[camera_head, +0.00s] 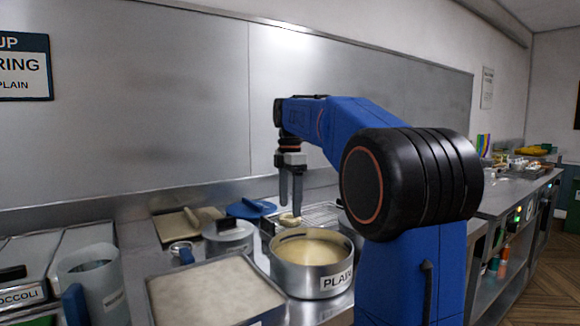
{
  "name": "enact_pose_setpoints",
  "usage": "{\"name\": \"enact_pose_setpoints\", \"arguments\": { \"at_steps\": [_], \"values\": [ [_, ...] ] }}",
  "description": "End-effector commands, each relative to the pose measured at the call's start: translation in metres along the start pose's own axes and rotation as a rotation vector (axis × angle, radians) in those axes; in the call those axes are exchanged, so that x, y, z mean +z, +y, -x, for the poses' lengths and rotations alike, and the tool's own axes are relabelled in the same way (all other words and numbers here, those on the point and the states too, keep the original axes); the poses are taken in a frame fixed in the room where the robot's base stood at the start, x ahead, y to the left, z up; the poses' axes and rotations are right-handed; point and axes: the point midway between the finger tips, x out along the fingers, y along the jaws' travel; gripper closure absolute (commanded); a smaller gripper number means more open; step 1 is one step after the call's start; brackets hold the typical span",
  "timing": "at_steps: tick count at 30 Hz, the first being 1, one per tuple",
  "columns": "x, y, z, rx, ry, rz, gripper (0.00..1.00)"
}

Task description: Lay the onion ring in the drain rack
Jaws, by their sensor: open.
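The onion ring (289,220) is a small pale, cream-coloured ring just below my fingertips, above the far rim of the pot in the picture. I cannot tell whether it touches the fingers or rests on the rack behind. My gripper (291,206) points down with its jaws open. The drain rack (322,214) is a metal wire grid behind the pot, partly hidden by my arm and the pot.
A steel pot labelled PLAIN (312,281) holds beige batter in front of the rack. A shallow tray of pale crumbs (152,297), a lidded pot (229,240), a blue lid (250,208) and a jug (105,290) crowd the left. A steel wall panel (180,110) stands behind.

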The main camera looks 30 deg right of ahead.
Motion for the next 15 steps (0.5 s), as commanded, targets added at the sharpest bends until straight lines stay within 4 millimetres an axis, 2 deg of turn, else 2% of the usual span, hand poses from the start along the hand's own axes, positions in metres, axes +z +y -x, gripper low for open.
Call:
{"name": "enact_pose_setpoints", "arguments": {
  "at_steps": [3, 15],
  "values": [
    [0.000, 0.001, 0.025, 0.004, -0.001, 0.000, 0.31],
    [0.000, 0.001, 0.103, 0.002, 0.000, 0.000, 0.31]
  ]
}}
